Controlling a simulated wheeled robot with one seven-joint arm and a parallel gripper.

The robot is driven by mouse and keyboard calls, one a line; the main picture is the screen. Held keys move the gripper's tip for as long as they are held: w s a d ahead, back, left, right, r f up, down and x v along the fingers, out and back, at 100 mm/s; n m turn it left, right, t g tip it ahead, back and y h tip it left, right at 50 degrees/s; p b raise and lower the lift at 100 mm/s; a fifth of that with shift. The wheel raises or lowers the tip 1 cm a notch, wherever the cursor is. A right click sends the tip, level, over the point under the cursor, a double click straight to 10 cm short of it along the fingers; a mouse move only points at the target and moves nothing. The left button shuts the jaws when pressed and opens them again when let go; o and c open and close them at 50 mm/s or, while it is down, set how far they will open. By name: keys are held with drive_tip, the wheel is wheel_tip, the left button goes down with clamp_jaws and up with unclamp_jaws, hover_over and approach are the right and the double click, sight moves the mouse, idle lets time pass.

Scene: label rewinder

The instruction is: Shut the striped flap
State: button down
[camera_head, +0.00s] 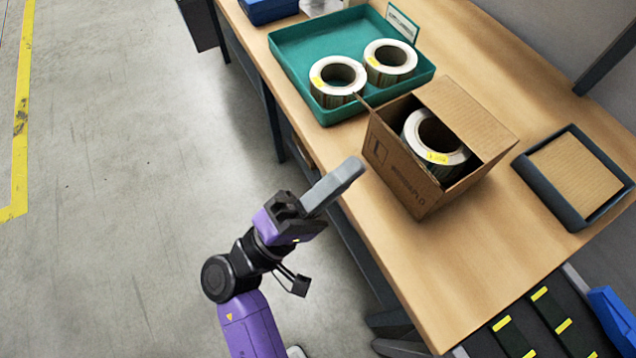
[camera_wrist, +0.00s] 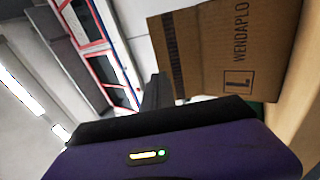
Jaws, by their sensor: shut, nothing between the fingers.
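The cardboard box (camera_head: 403,178) stands on the bench with its top partly open and a white label roll (camera_head: 436,137) inside. Another, plain flap (camera_head: 468,115) lies across the far right part of the box top. My gripper (camera_head: 352,169) is shut and empty, just left of the box and apart from it, beyond the bench's edge. Its dark fingers (camera_wrist: 157,92) point past the flap side.
A green tray (camera_head: 300,42) with two label rolls (camera_head: 338,80) stands behind the box. A dark-framed tray (camera_head: 575,178) lies to the right. The bench (camera_head: 450,260) is clear in front of the box. Open floor (camera_head: 110,180) lies on the left.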

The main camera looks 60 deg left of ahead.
sight(400, 142)
drive_tip(key=shift+p+x, duration=0.6)
drive_tip(key=shift+x, duration=1.85)
drive_tip(key=shift+r, duration=0.1)
